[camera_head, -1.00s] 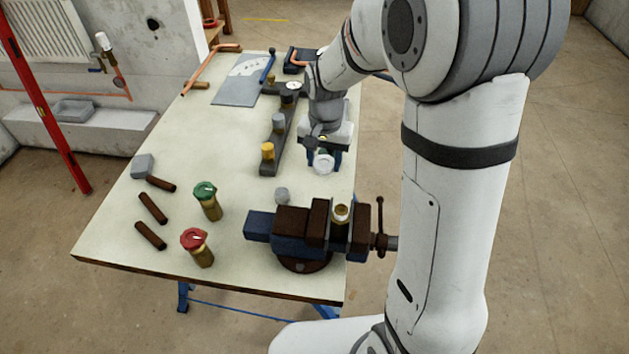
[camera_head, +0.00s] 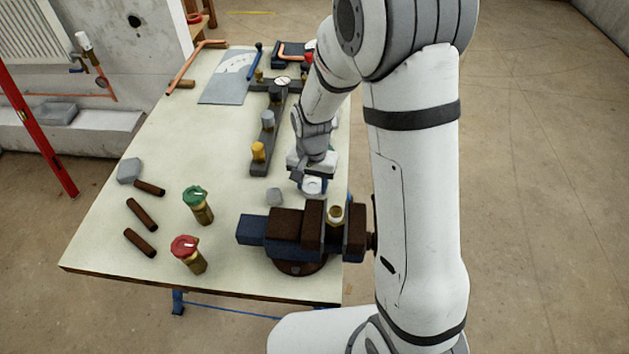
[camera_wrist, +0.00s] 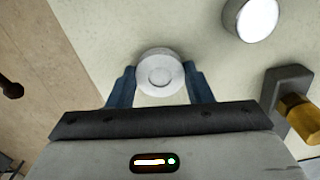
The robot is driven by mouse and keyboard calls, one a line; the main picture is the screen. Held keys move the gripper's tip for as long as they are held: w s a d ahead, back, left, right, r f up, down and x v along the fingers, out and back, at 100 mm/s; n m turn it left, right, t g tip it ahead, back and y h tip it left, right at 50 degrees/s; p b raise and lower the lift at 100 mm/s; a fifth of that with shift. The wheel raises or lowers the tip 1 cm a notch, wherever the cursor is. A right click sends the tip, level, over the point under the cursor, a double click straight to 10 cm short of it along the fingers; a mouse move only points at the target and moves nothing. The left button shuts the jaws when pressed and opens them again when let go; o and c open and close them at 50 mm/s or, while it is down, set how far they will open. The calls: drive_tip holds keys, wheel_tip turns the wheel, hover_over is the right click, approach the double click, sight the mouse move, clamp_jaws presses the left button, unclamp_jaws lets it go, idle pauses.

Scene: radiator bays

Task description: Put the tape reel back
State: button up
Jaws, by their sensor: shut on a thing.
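The tape reel (camera_head: 313,185) is a white, short round roll with a grey centre. My gripper (camera_wrist: 160,84) is shut on it, with a blue finger on each side of the reel (camera_wrist: 160,74). In the head view the reel is over the right part of the bench, just behind the vise and apart from it. I cannot tell how high it is above the bench. My wrist hides much of the gripper in the head view.
The vise (camera_head: 285,226) stands at the bench's front right. A small grey cylinder (camera_head: 275,196) is left of the reel. A manifold bar (camera_head: 265,150) with a yellow cap lies behind. Red-topped (camera_head: 188,252) and green-topped (camera_head: 198,205) valves stand left. The left-middle bench (camera_head: 185,140) is clear.

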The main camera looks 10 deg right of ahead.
sight(313, 186)
drive_tip(key=shift+f, duration=0.25)
drive_tip(key=o, duration=0.8)
drive_tip(key=shift+r, duration=0.1)
wheel_tip(313, 186, up, 12)
drive_tip(key=s+d+r+n+t, duration=0.1)
drive_tip(key=s+d+r, duration=0.1)
drive_tip(key=s, duration=0.3)
drive_tip(key=s+d+r+n+t, duration=0.1)
drive_tip(key=s+d+r, duration=0.2)
drive_tip(key=s+d, duration=0.2)
drive_tip(key=s+d+r+n+t, duration=0.1)
drive_tip(key=s+d+r+n, duration=0.1)
drive_tip(key=s, duration=0.5)
drive_tip(key=shift+d+r, duration=0.6)
drive_tip(key=shift+d, duration=0.2)
